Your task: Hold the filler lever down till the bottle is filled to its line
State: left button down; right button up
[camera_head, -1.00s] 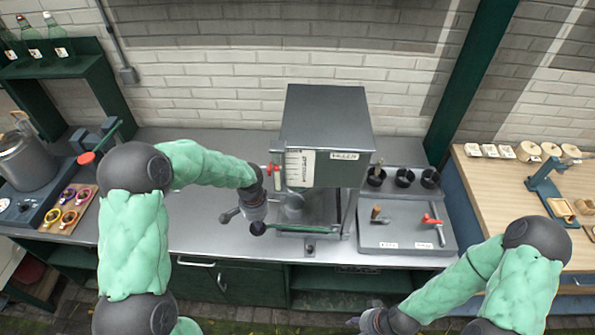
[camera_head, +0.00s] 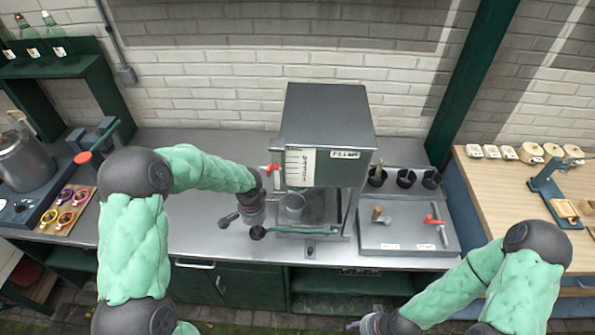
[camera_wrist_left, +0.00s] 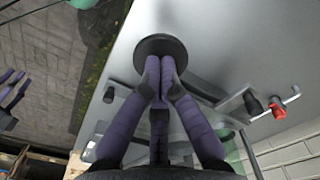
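The filler is a dark grey box (camera_head: 325,115) on a frame, with a white scale and label on its front. A clear bottle (camera_head: 293,207) stands under it; its liquid level and line are too small to read. The filler lever (camera_head: 285,231) runs left to a round black knob (camera_head: 258,233). My left gripper (camera_head: 254,222) is over that knob. In the left wrist view its purple fingertips (camera_wrist_left: 160,75) are together against the black knob (camera_wrist_left: 160,47), on top rather than around it. My right gripper (camera_head: 362,324) is low at the front edge, too small to read.
A red tap (camera_head: 272,169) is on the filler's left side. A grey board (camera_head: 405,236) with a red-handled tool and black cups (camera_head: 405,178) are to the right. Coloured rings (camera_head: 66,212) lie at the left.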

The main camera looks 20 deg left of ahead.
pick_arm(q)
jog(key=shift+f+b, duration=0.7)
jog(key=shift+f, duration=0.2)
jog(key=shift+f+b, duration=0.7)
jog(key=shift+f, duration=0.05)
jog(key=shift+f+b, duration=0.5)
jog(key=shift+f, duration=0.1)
jog(key=shift+r, duration=0.1)
jog(key=shift+s+d, duration=0.1)
jog(key=shift+s, duration=0.05)
